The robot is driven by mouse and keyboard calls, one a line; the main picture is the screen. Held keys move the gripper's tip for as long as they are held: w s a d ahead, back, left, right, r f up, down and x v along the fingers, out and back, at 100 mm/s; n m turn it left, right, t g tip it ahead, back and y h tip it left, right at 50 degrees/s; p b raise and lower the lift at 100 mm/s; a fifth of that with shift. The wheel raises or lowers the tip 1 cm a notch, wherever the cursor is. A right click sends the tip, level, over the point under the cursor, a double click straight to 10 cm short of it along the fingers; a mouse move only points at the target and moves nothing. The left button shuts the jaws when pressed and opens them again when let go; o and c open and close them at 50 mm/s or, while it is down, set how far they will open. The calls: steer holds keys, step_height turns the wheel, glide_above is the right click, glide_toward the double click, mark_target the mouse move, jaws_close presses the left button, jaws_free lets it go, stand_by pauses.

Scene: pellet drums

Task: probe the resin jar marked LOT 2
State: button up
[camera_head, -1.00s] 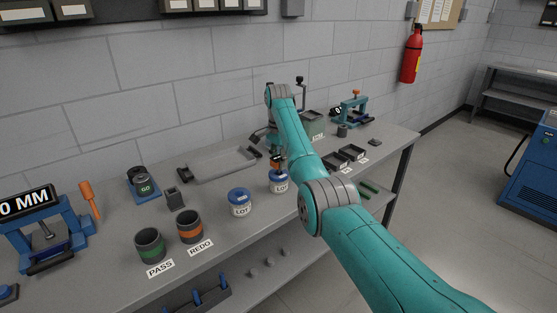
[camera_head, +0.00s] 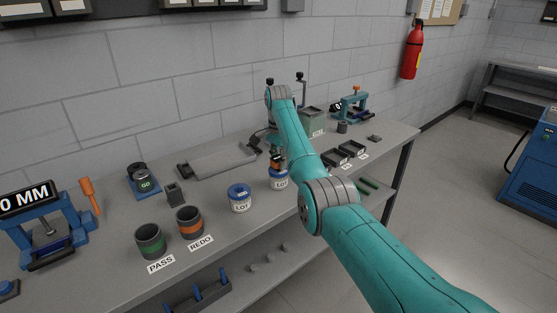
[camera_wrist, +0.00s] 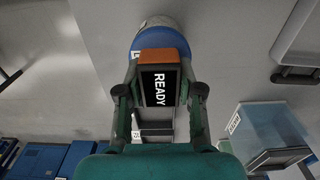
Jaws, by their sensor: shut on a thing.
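My gripper (camera_head: 278,160) is shut on a handheld probe (camera_wrist: 160,86) with an orange end and a dark screen reading READY. It is above the right-hand jar (camera_head: 279,182), white with a blue lid. In the wrist view that blue lid (camera_wrist: 150,32) shows just beyond the probe's orange end. I cannot tell whether the probe touches it. A second white jar with a blue lid (camera_head: 240,201) stands to its left. Both labels read LOT, but their numbers are too small to read.
PASS cup (camera_head: 150,241) and REDO cup (camera_head: 189,222) stand left of the jars. A grey tray (camera_head: 218,161) lies behind. Small black bins (camera_head: 345,151) and a green-grey box (camera_head: 313,122) are to the right. A blue GO gauge (camera_head: 142,180) stands at left.

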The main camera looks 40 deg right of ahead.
stand_by(0.3)
steer(key=o, duration=1.2)
steer(key=shift+o, duration=0.2)
step_height(320, 180, up, 12)
